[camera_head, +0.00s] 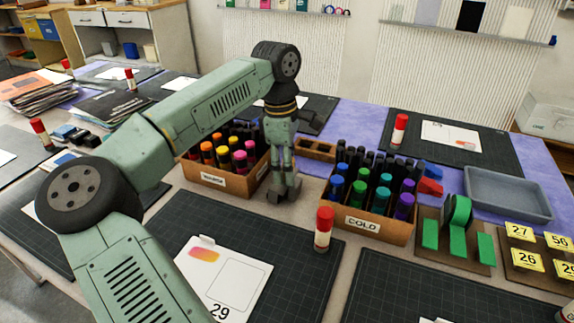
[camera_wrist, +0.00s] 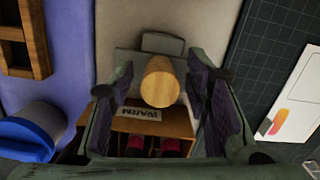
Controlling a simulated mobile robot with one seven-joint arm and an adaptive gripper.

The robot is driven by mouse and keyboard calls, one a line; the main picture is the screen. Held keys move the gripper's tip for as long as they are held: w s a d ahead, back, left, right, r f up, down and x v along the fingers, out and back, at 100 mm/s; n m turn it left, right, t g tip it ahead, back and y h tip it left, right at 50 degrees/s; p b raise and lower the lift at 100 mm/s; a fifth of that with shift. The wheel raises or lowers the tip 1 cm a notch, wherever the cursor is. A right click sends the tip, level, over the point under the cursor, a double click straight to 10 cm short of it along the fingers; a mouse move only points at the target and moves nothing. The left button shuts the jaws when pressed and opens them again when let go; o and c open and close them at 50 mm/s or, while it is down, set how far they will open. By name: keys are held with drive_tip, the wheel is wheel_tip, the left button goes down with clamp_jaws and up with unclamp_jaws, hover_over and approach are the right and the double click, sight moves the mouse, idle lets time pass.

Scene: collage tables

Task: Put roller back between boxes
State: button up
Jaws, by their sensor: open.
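My gripper (camera_head: 284,194) points down in the gap between the WARM box and the COLD box, close to the WARM box's right side. In the wrist view its open fingers (camera_wrist: 162,95) stand on either side of a round, pale wooden end (camera_wrist: 160,82), perhaps the roller's handle seen end-on. I cannot tell whether the fingers touch it. A grey-green piece (camera_wrist: 162,43) shows beyond it; I cannot tell what it belongs to. The roller is not clearly visible in the head view. The WARM box (camera_head: 228,184) and COLD box (camera_head: 365,225) hold several capped markers.
A small wooden compartment tray (camera_head: 316,148) lies behind the gap. A red-capped glue stick (camera_head: 324,229) stands in front, on a dark cutting mat (camera_head: 300,255).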

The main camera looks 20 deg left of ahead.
wheel_tip(320, 180, up, 13)
drive_tip(key=a, duration=0.1)
drive_tip(key=shift+r, duration=0.15)
idle(0.4)
drive_tip(key=shift+s, duration=0.1)
idle(0.3)
